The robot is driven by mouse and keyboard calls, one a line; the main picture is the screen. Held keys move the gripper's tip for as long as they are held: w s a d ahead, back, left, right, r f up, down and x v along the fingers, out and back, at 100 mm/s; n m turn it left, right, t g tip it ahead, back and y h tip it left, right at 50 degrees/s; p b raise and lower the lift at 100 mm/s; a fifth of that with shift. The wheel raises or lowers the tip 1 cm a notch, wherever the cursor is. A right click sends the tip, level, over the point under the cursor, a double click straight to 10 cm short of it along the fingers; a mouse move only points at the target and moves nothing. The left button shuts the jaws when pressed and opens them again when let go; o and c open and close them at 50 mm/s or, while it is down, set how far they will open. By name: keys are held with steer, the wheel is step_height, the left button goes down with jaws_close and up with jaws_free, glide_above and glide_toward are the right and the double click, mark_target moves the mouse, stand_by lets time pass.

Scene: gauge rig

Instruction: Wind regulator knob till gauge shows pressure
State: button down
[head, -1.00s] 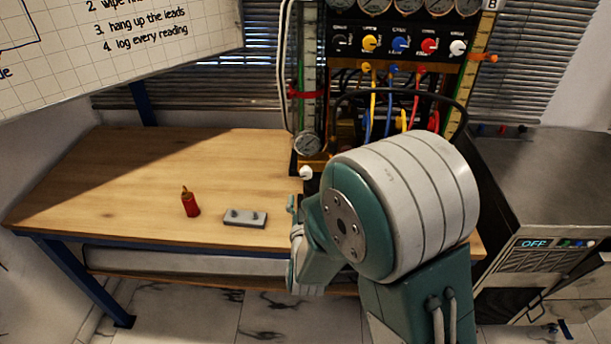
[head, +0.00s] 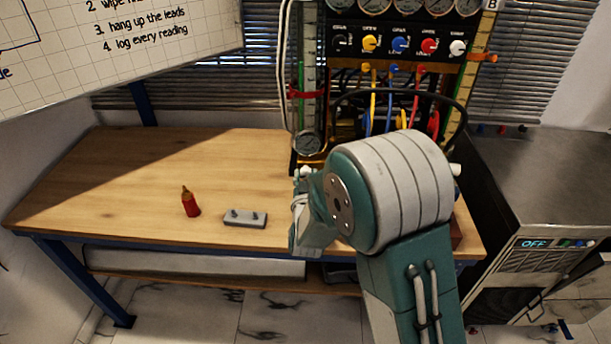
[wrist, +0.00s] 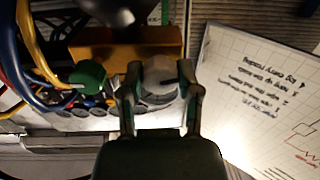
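The white regulator knob (wrist: 158,76) shows in the wrist view, with a dark mark on its face, in front of a brass-coloured block (wrist: 110,52). My gripper (wrist: 163,76) has one finger on each side of it. The fingers are spread, and I cannot tell whether they touch it. In the head view my gripper (head: 303,175) is at the foot of the rig's left side and hides the knob. The round gauge (head: 307,143) is just above it; its needle is too small to read.
A green knob (wrist: 88,77) and hoses sit close beside the fingers in the wrist view. The rig panel (head: 400,42) rises behind my arm. The bench's left side is clear.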

steer(key=shift+n, duration=0.5)
steer(key=shift+c, duration=1.5)
jaws_free()
steer(key=shift+a, duration=0.1)
steer(key=s, duration=1.2)
steer(key=shift+d, duration=0.2)
